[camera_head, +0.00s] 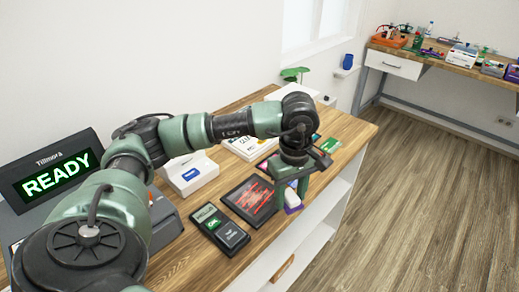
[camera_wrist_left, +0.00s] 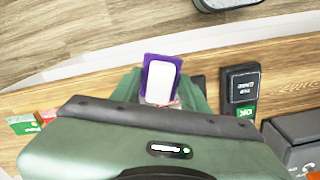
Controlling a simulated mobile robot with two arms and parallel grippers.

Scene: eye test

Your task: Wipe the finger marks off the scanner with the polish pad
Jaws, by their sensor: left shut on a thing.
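My left gripper (camera_head: 291,197) is shut on the polish pad, a white block with a purple base (camera_head: 292,203). The pad shows between the green fingers in the left wrist view (camera_wrist_left: 160,82). A dark flat panel with red streaks (camera_head: 245,203), which looks like the scanner, lies on the wooden counter. The gripper and pad are just right of this panel, near the counter's front edge. I cannot tell how high the pad is above the counter. My left arm covers part of the counter. My right gripper is not in view.
A dark terminal with a green OK screen (camera_head: 219,229) lies left of the panel. A READY display (camera_head: 54,177) stands at the far left. A white box (camera_head: 187,173) and a white package (camera_head: 240,148) stand behind. Another cluttered bench (camera_head: 420,62) is at back right.

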